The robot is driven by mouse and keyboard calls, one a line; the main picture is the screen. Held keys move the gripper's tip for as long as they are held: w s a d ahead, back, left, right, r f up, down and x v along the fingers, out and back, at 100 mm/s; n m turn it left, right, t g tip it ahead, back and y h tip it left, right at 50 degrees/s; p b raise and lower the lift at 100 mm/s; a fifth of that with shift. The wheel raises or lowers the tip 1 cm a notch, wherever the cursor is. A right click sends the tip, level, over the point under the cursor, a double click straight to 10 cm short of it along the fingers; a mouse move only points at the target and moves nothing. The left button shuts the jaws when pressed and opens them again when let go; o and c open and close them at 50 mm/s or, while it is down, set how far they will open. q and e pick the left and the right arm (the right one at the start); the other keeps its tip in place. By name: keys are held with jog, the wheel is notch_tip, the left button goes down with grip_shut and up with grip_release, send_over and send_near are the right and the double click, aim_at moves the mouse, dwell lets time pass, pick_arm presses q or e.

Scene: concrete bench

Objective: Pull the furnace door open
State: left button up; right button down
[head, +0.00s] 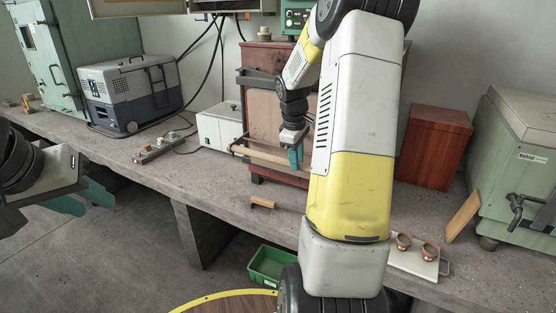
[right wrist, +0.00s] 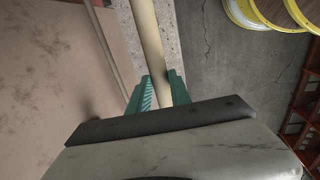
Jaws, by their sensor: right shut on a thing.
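The furnace (head: 256,58) is a reddish-brown box on the bench in the middle of the head view. Its door (head: 263,112) is a pinkish-brown panel at the front, with a cream bar handle (head: 246,153) across its lower part. My right gripper (head: 295,156) is at the bar's right part. In the right wrist view the bar (right wrist: 148,35) runs between my teal fingers (right wrist: 163,92), which are shut on it. My right arm hides the furnace's right side. I cannot tell whether the door stands slightly open. My left gripper (head: 85,198) is open and empty, far left, off the bench front.
A white box (head: 218,125) and a power strip (head: 160,150) stand left of the furnace. A wooden-handled tool (head: 263,203) lies in front of it. A red-brown box (head: 433,148) and small cups on a white tray (head: 412,265) are right. A green bin (head: 268,264) sits below.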

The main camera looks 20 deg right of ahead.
jog(key=shift+w+d+r, duration=0.35)
jog(key=shift+d+r, duration=0.05)
jog(key=shift+d, duration=0.1)
jog(key=a+m, duration=0.4)
jog(key=a, duration=1)
jog(key=shift+s+a+h, duration=0.3)
jog(key=shift+a, duration=0.05)
jog(key=shift+f, duration=0.1)
jog(key=c, duration=1.3)
grip_release()
jog(key=shift+o, duration=0.6)
jog(key=shift+s+f, duration=0.1)
jog(key=v, duration=0.7)
jog(key=shift+r, duration=0.45)
jog(key=shift+c, duration=0.5)
